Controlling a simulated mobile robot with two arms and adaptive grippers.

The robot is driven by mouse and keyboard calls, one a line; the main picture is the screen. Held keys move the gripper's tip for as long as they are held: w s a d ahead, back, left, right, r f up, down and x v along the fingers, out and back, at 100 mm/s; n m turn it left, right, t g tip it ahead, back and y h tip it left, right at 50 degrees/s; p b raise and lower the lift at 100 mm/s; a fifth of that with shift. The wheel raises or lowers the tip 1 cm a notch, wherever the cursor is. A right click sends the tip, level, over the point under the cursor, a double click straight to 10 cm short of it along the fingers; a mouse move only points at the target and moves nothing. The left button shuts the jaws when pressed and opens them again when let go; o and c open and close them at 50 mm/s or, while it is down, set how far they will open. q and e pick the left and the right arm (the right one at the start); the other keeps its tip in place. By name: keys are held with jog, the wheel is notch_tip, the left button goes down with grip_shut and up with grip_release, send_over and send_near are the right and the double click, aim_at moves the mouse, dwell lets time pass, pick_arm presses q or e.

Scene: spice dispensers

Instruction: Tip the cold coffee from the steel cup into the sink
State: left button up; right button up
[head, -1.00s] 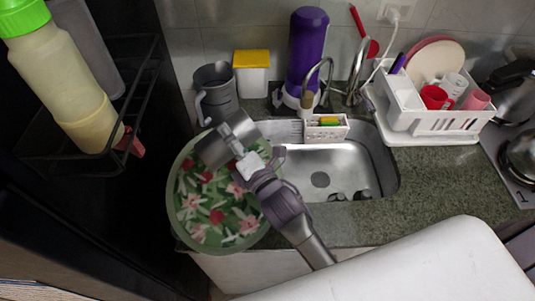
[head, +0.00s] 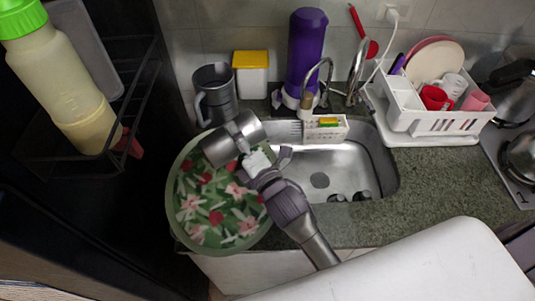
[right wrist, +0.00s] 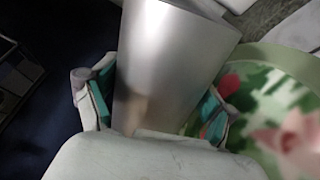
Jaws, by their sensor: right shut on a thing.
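The steel cup (head: 230,139) is held tilted well over on its side above the left end of the counter. It is left of the sink (head: 345,170), not over the basin. My right gripper (head: 262,162) is shut on the cup, its arm coming in from the lower right. In the right wrist view the cup's smooth metal side (right wrist: 165,70) fills the space between the two teal-padded fingers of my right gripper (right wrist: 155,100). The inside of the cup and any coffee are hidden. My left gripper is not in view.
A round green floral tray (head: 215,235) lies under the cup. A grey pitcher (head: 215,95), a yellow-lidded container (head: 251,75) and a purple bottle (head: 305,50) stand behind. Faucets (head: 322,75) rise at the sink's back, beside a sponge caddy (head: 325,130). A dish rack (head: 435,120) stands right.

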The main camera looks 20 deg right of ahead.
jog(key=shift+w+d+m, duration=0.1)
jog(key=shift+d+m, duration=0.3)
jog(key=shift+d, duration=0.05)
jog(key=shift+f, duration=0.1)
jog(key=shift+a, duration=0.15)
jog(key=shift+d+f+m, duration=0.1)
jog(key=shift+d+m, duration=0.15)
jog(key=shift+m, duration=0.25)
jog(key=shift+a+f, duration=0.1)
jog(key=shift+a, duration=0.05)
jog(key=shift+d+m, duration=0.25)
jog(key=shift+m, duration=0.15)
jog(key=shift+w+m+p, duration=0.1)
jog(key=shift+m+p, duration=0.2)
jog(key=shift+p, duration=0.15)
jog(key=shift+d+r, duration=0.2)
